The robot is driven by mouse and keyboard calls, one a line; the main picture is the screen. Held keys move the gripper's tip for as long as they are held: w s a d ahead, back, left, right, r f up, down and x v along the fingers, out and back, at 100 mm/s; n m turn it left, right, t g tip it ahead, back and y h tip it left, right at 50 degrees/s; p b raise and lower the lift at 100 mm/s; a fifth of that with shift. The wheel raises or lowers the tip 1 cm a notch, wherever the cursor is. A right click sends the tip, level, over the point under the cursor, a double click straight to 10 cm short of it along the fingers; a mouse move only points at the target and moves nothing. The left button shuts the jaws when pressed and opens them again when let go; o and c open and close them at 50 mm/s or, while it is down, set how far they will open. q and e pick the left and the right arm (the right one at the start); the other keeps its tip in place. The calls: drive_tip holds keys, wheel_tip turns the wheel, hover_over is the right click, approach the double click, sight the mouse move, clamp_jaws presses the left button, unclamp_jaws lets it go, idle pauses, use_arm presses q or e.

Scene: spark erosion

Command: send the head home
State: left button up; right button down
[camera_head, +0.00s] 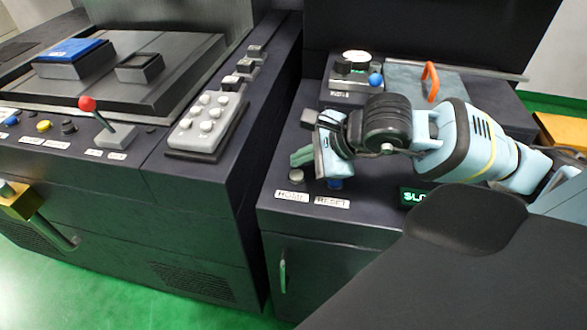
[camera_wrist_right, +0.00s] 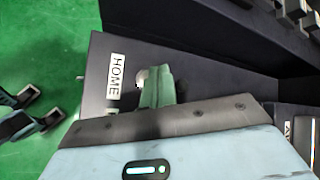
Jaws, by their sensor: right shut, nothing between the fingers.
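My right gripper (camera_head: 301,157) reaches in from the right, over the small dark cabinet. Its greenish fingers are shut with nothing between them. The fingertips are above and just behind the pale HOME button (camera_head: 296,175), with the HOME label (camera_head: 291,196) in front of it. In the right wrist view the shut fingers (camera_wrist_right: 160,86) lie beside the pale button (camera_wrist_right: 141,77) and the HOME label (camera_wrist_right: 117,76). I cannot tell whether they touch the button.
A blue button (camera_head: 334,184) with a RESET label (camera_head: 332,202) is just right of HOME, under my wrist. A green-lit display (camera_head: 413,197) is farther right. A keypad (camera_head: 207,122) and red-topped joystick (camera_head: 108,122) stand on the left machine. Green floor (camera_head: 110,285) is open in front.

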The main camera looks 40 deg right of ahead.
drive_tip(key=shift+f, duration=0.45)
use_arm(q)
drive_tip(key=shift+w+f, duration=0.25)
drive_tip(key=shift+w, duration=0.1)
use_arm(e)
drive_tip(key=shift+r, duration=0.1)
use_arm(q)
drive_tip(key=shift+s, duration=0.35)
drive_tip(key=shift+w+f, duration=0.1)
drive_tip(key=shift+w, duration=0.1)
idle(0.7)
use_arm(e)
drive_tip(key=shift+f+b, duration=0.5)
drive_tip(key=shift+b, duration=0.25)
use_arm(q)
drive_tip(key=shift+s+f, duration=0.3)
drive_tip(key=shift+f, duration=0.25)
drive_tip(key=shift+s+f, duration=0.2)
drive_tip(key=shift+s, duration=0.05)
use_arm(e)
drive_tip(key=shift+f, duration=0.15)
